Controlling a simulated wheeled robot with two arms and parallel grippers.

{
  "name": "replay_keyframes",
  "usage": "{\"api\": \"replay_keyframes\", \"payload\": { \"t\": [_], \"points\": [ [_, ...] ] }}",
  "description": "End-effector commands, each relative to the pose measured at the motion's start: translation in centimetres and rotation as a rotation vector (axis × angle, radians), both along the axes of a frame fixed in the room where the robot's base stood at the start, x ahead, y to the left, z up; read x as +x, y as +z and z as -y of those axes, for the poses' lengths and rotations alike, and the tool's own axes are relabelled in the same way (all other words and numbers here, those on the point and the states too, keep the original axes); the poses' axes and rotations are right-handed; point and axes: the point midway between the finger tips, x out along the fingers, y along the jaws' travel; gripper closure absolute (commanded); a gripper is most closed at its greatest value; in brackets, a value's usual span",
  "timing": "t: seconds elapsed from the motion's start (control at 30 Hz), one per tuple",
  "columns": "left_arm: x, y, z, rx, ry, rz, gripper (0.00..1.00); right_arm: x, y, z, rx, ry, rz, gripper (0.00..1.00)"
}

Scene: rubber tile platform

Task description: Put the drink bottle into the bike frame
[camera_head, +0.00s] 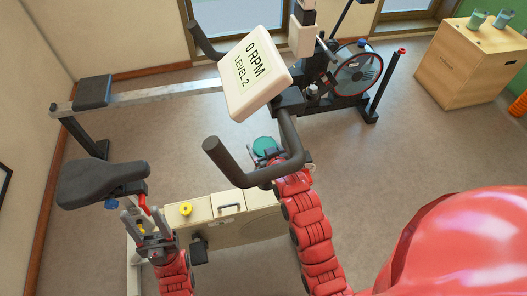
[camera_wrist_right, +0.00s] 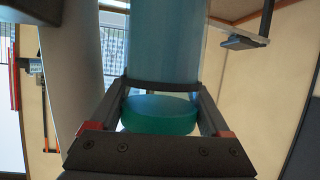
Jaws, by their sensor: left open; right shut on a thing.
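The drink bottle shows in the head view as a teal round top (camera_head: 264,145), just beyond the dark handlebar. In the right wrist view the blue translucent bottle (camera_wrist_right: 165,40) with its green-teal cap (camera_wrist_right: 158,114) fills the middle. My right gripper (camera_wrist_right: 160,90) is shut on it, with a finger on either side. The handlebar partly hides this gripper in the head view. The cream bike frame (camera_head: 252,226) stands below, partly hidden by my red right arm. My left gripper (camera_head: 146,222) is open and empty, below the bike's seat. The bottle's lower end is hidden.
The bike's console (camera_head: 254,74), handlebar (camera_head: 232,168) and black seat (camera_head: 103,184) surround the work area. A rowing machine (camera_head: 150,96) stands behind. A wooden box (camera_head: 470,65) with cups on it is at the upper right. The floor between is clear.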

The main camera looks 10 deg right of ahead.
Motion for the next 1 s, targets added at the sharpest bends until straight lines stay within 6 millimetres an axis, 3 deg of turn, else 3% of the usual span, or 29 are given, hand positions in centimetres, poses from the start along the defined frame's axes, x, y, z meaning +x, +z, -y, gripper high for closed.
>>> {"api": "replay_keyframes", "payload": {
  "t": [0.4, 1.0],
  "points": [
    [0.0, -1.2, 0.0, 0.000, 0.000, 0.000, 0.47, 3.1, -0.1, 0.2, -0.010, 0.000, 0.006, 1.00],
    [0.0, -4.4, 0.0, 0.000, 0.000, 0.000, 0.47, 3.0, -4.7, 0.8, 0.009, 0.000, 0.007, 1.00]
  ]
}}
